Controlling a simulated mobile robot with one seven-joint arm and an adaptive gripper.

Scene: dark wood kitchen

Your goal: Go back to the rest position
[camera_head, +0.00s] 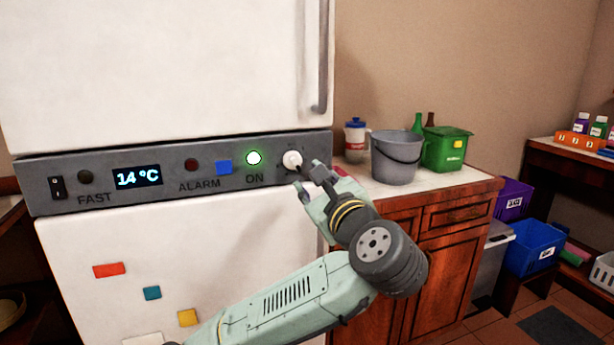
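My gripper (309,179) is at the right end of the fridge's grey control panel (60,188), close to the white knob (292,159). Its fingers point up and left toward the knob. I cannot tell whether they touch it or how far apart they are. My arm reaches in from the bottom of the view. The green ON light (254,158) is lit. The ALARM light (191,165) is dark red and looks unlit.
The white fridge (180,70) fills the left, with a vertical door handle (318,60). Right of my gripper, a counter (440,187) holds a grey bucket (397,160), a green bin (444,150) and a jar (355,138). Blue (533,247) and purple bins (513,200) stand farther right.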

